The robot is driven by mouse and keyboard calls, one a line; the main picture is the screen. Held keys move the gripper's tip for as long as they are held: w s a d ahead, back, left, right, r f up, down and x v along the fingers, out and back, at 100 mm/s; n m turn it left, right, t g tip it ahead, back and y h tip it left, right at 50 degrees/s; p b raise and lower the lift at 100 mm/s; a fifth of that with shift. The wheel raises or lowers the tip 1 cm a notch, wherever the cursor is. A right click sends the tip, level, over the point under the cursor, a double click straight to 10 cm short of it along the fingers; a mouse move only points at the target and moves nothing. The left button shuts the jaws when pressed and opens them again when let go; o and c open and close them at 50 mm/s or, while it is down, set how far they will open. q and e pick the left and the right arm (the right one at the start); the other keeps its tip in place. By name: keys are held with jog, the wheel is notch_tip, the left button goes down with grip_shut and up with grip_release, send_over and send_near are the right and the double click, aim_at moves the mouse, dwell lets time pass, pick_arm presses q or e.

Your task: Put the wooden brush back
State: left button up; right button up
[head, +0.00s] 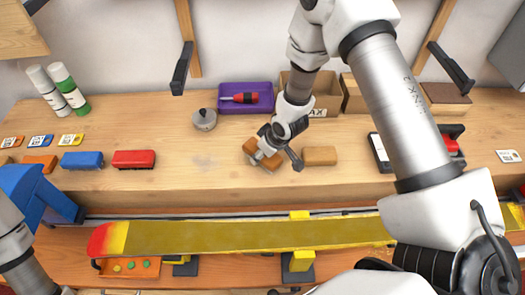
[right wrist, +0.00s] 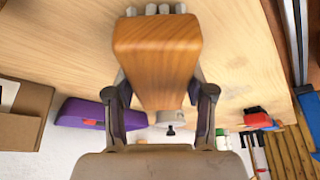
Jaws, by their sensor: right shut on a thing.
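The wooden brush (head: 250,147) is a brown, wood-grained block over the middle of the bench. My right gripper (head: 268,152) is shut on it and partly covers it in the head view. In the right wrist view the brush (right wrist: 158,62) sits between the two fingers of the gripper (right wrist: 160,98), with grey tufts showing at its far end. I cannot tell whether it touches the bench. My left arm enters at the lower left of the head view, and its gripper is not in view.
A tan block (head: 319,156) lies just right of the brush. Orange (head: 39,162), blue (head: 82,160) and red (head: 134,159) brushes lie at the left, with coloured cards behind. A grey pot (head: 204,120) and purple tray (head: 231,89) stand behind. The ski (head: 240,236) runs along the front.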

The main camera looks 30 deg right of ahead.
jog(key=shift+s+r, duration=0.1)
jog(key=shift+s, duration=0.3)
jog(key=shift+f, duration=0.2)
jog(key=o, duration=1.3)
jog(key=shift+w, duration=0.15)
jog(key=shift+w+f, duration=0.1)
jog(key=shift+w, duration=0.15)
jog(key=shift+s+r, duration=0.2)
jog(key=b+v, duration=0.1)
jog(key=v, duration=0.4)
jog(key=shift+d+r+b, duration=0.1)
jog(key=shift+r+b, duration=0.2)
jog(key=shift+r, duration=0.1)
pick_arm(q)
jog(key=shift+s+f+p, duration=0.2)
jog(key=shift+f+p, duration=0.1)
jog(key=shift+p, duration=0.15)
pick_arm(e)
jog(key=v, duration=0.6)
jog(key=shift+s+r, duration=0.15)
jog(key=shift+s, duration=0.15)
